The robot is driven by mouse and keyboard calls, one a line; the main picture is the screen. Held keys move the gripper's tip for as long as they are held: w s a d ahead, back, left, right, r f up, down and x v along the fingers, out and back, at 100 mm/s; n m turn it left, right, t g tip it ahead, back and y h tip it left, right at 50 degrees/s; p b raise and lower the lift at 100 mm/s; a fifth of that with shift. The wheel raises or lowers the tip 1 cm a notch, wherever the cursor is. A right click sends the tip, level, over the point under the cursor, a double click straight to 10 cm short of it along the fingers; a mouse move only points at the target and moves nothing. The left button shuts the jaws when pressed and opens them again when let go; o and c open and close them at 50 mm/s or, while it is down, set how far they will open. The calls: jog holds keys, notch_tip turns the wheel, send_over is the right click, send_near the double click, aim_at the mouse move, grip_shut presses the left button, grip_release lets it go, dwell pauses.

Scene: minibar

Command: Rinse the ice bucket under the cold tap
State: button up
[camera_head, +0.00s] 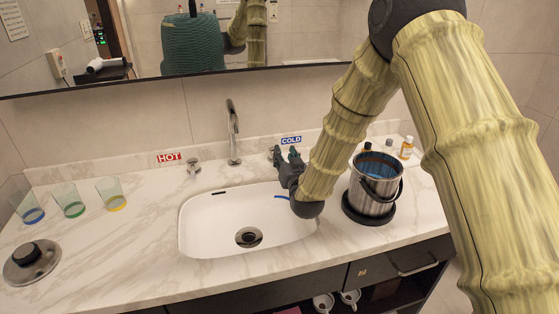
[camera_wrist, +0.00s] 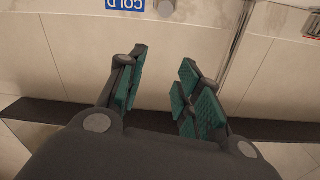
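The metal ice bucket (camera_head: 372,196) stands upright on a round black base on the counter, right of the sink. Its top is open, with a bluish interior and a dark handle. My gripper (camera_head: 285,156) is over the back right of the sink, just in front of the blue COLD label (camera_head: 291,140). In the wrist view its green-padded fingers (camera_wrist: 163,64) are apart with nothing between them. A round metal knob (camera_wrist: 166,8) beside the upside-down COLD label lies beyond the fingertips. The cold knob is hidden in the head view. The spout (camera_head: 233,132) rises behind the basin.
The white sink basin (camera_head: 215,232) looks empty, with a dark drain. A hot knob (camera_head: 193,167), several glasses (camera_head: 69,200) and a round metal fitting (camera_head: 30,262) are to the left. Small bottles (camera_head: 406,147) stand behind the bucket. A mirror spans the wall.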

notch_tip(320, 180, down, 6)
jog(key=w+f+b, duration=0.1)
jog(key=w+b, duration=0.1)
jog(key=b, duration=0.4)
jog(key=shift+a+p+x, duration=0.15)
jog(key=shift+p+x, duration=0.05)
jog(key=shift+x, duration=1.4)
jog(key=shift+a+p+x, duration=0.15)
jog(key=shift+x, duration=1.45)
jog(key=shift+r, duration=0.2)
jog(key=shift+c, duration=0.2)
grip_shut()
